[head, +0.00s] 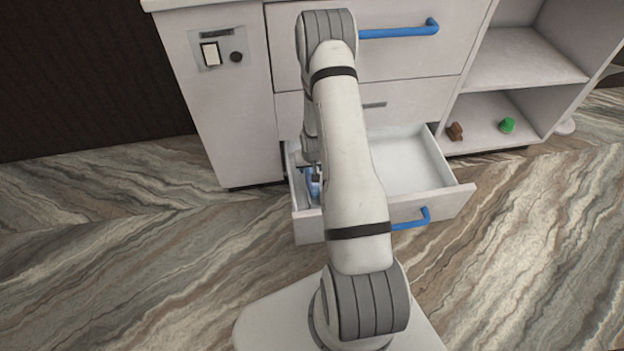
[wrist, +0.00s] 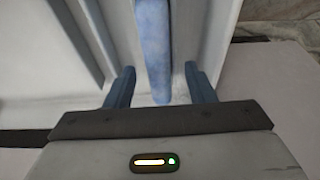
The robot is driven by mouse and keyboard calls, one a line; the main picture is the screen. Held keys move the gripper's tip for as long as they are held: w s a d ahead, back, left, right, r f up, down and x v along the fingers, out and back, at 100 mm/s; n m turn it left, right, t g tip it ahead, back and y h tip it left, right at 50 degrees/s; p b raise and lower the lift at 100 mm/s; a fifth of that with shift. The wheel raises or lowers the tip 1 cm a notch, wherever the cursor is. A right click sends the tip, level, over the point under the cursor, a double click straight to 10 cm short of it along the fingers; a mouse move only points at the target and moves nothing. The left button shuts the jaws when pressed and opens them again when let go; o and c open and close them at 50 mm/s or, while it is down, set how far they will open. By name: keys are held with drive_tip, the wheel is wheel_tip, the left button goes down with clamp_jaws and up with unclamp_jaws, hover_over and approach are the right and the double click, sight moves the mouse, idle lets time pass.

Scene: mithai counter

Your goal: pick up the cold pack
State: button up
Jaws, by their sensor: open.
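The cold pack (wrist: 153,45) is a light blue slab in the wrist view. It stands narrow-side up inside the open drawer, and its near end lies between my fingers. My gripper (wrist: 160,88) is open, with one blue-grey finger on each side of the pack and a visible gap on both sides. In the head view my arm hides most of this spot; a bit of blue (head: 313,186) shows in the left part of the drawer, and I cannot tell whether it is the pack or a finger.
The lower drawer (head: 447,194) is pulled out, with a blue handle (head: 411,219) on its front. Its right part looks empty. Another drawer with a blue handle (head: 400,32) is shut above. A brown item (head: 455,131) and a green item (head: 508,125) sit on the low shelf at right.

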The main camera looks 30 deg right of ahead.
drive_tip(key=b+x, duration=0.1)
drive_tip(key=x, duration=0.3)
drive_tip(key=shift+s+f+b, duration=0.15)
drive_tip(key=shift+b, duration=0.15)
drive_tip(key=shift+d, duration=0.1)
clamp_jaws()
